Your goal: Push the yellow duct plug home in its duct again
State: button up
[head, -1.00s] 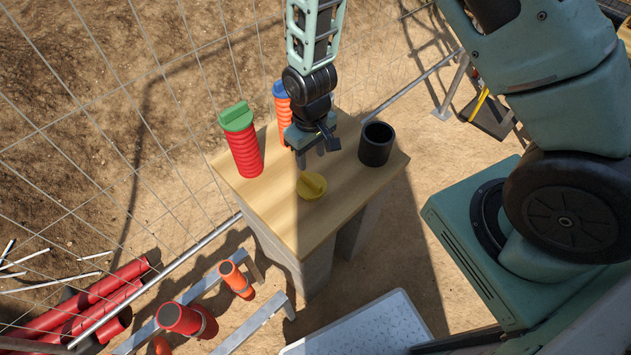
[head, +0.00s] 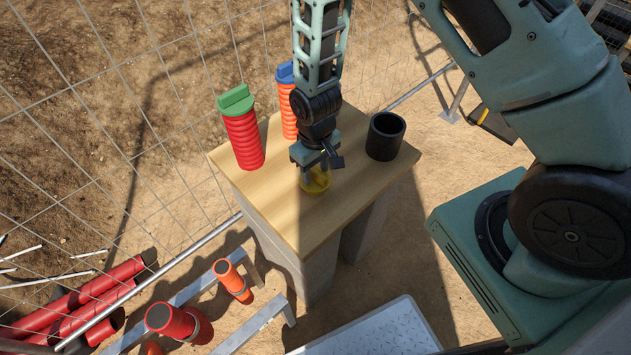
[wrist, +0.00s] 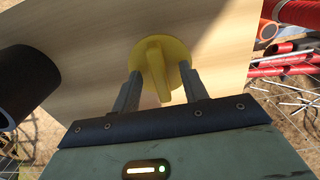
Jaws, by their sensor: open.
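The yellow duct plug (head: 316,181) lies on the wooden table with its raised grip bar up; the wrist view shows its round flange and bar (wrist: 155,70). My gripper (head: 312,183) is down over the plug, and in the wrist view its open fingers (wrist: 160,92) stand on either side of the bar, with gaps visible. The black duct (head: 385,136) stands open and upright at the table's right; part of it shows at the left of the wrist view (wrist: 28,85). The plug's underside is hidden.
A red corrugated duct with a green plug (head: 241,127) and an orange one with a blue plug (head: 287,103) stand at the table's back left. Wire fencing runs behind the table (head: 300,225). Red pipes (head: 95,300) lie on the ground at left.

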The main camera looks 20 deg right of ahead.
aim_at(316, 171)
grip_shut()
jog(key=shift+r, duration=0.15)
notch_tip(316, 171, up, 7)
jog(key=p, duration=0.5)
jog(key=shift+p, duration=0.3)
jog(key=shift+s, duration=0.1)
